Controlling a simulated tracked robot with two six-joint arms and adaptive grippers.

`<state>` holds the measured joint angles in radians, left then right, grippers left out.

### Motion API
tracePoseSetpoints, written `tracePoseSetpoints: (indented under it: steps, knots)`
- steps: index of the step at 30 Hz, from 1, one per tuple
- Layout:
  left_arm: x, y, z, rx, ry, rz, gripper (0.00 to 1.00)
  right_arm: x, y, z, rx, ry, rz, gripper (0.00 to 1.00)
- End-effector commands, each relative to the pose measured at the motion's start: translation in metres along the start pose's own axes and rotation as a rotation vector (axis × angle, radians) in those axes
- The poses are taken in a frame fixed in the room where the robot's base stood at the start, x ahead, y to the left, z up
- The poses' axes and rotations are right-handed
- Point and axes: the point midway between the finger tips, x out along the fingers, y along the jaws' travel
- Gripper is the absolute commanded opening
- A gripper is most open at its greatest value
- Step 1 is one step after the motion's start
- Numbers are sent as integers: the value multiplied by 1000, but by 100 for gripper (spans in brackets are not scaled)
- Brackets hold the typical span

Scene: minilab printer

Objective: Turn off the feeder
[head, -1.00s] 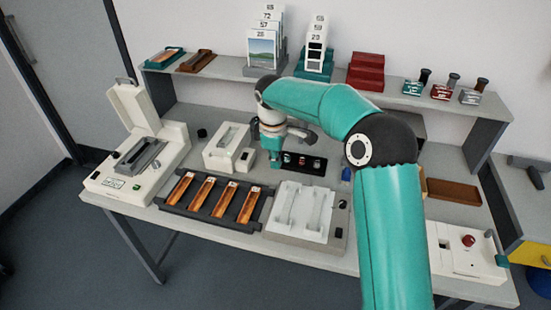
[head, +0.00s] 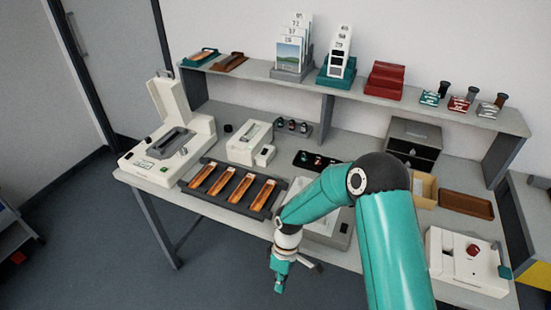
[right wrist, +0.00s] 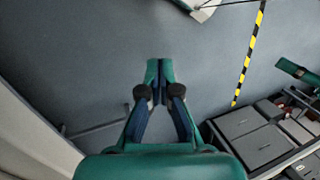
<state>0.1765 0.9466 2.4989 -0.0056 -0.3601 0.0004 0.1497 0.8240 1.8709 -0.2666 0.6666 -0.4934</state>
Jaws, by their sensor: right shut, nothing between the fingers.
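I cannot tell for sure which machine is the feeder. A cream machine with a raised lid (head: 166,152) stands at the left end of the table, with a small green button or light on its front. A white box-shaped unit (head: 248,143) stands to its right. A white machine with a red knob (head: 468,262) stands at the right end. My right gripper (head: 279,284) is shut and empty, hanging in front of the table's front edge, away from all three. In the right wrist view its fingers (right wrist: 160,68) meet over bare floor. My left gripper is out of view.
A dark tray with orange strips (head: 232,190) lies mid-table. My right arm partly hides a white plate unit (head: 318,222). A black tray (head: 318,161) holds small items. A raised shelf (head: 350,96) runs along the back. The floor before the table is clear.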

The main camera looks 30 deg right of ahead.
Motion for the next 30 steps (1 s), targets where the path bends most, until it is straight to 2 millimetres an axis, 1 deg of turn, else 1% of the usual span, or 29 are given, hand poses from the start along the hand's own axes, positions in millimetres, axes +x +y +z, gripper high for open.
tracePoseSetpoints:
  steps: [1, 2, 3, 4, 6, 9, 12, 16, 20, 30]
  knots:
    - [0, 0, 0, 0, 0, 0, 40, 24, -21, 11, 41, 1, -41, 0]
    - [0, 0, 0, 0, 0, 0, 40, 38, -34, 16, 77, 10, -61, 0]
    - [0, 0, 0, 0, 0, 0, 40, 55, -52, 24, 134, 25, -86, 0]
    - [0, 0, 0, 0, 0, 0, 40, 66, -65, 30, 183, 40, -100, 0]
    - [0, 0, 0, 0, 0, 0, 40, 86, -90, 42, 311, 79, -121, 0]
    - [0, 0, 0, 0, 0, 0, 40, 100, -110, 53, 479, 144, -117, 0]
    - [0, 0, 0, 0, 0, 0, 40, 103, -114, 56, 610, 211, -100, 0]
    - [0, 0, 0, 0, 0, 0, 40, 102, -110, 54, 713, 279, -77, 0]
    - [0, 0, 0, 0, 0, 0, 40, 100, -106, 53, 746, 304, -69, 0]
    - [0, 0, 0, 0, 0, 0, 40, 100, -106, 53, 744, 305, -69, 0]
